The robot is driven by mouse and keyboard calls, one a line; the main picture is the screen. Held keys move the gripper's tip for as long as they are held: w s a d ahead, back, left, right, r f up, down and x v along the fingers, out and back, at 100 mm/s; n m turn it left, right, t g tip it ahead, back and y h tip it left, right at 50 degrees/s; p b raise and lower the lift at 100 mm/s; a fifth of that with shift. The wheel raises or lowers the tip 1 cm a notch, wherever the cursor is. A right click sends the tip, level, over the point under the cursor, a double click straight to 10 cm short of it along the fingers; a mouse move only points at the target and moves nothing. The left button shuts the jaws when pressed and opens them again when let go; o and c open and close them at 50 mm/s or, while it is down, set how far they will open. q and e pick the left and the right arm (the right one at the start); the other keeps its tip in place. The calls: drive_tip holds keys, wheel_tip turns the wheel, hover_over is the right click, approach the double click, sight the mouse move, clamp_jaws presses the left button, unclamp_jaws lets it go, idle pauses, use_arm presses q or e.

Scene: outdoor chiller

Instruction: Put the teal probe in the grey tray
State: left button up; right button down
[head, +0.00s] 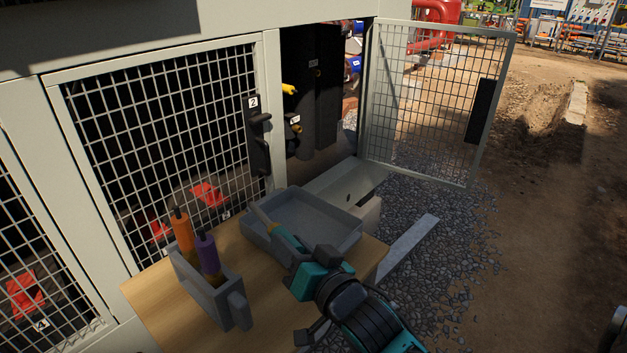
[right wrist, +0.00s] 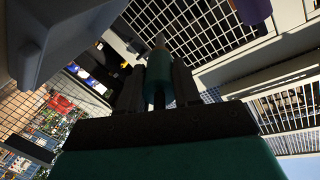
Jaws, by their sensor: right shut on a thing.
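The teal probe (head: 285,238) has a teal body and a thin grey tip. My right gripper (head: 296,250) is shut on it, and the tip points up and left in the head view. In the right wrist view the probe (right wrist: 159,82) sits between the two dark fingers (right wrist: 157,90). The grey tray (head: 322,218) is a shallow open box on the wooden table. The probe overlaps the tray's left and front side in the head view; I cannot tell whether it touches. The tray's front corner is partly hidden by the probe and gripper. My left gripper is not seen.
A grey holder (head: 222,297) with an orange-handled probe (head: 183,232) and a purple-handled probe (head: 208,256) stands left on the wooden table (head: 158,303). Mesh panels (head: 165,145) of the chiller rise behind. A mesh door (head: 428,100) stands open at right. Gravel lies beyond the table.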

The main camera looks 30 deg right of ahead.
drive_tip(key=w+d+r+n+g+y+p, duration=0.1)
drive_tip(key=w+d+r+n+g+y, duration=0.25)
drive_tip(key=w+d, duration=0.85)
drive_tip(key=shift+m+g+h, duration=0.35)
drive_tip(key=shift+g, duration=0.1)
drive_tip(key=f+b, duration=0.4)
drive_tip(key=f, duration=0.1)
drive_tip(key=f+b, duration=0.4)
drive_tip(key=b, duration=0.1)
drive_tip(key=shift+s+f, duration=0.2)
drive_tip(key=shift+f, duration=0.15)
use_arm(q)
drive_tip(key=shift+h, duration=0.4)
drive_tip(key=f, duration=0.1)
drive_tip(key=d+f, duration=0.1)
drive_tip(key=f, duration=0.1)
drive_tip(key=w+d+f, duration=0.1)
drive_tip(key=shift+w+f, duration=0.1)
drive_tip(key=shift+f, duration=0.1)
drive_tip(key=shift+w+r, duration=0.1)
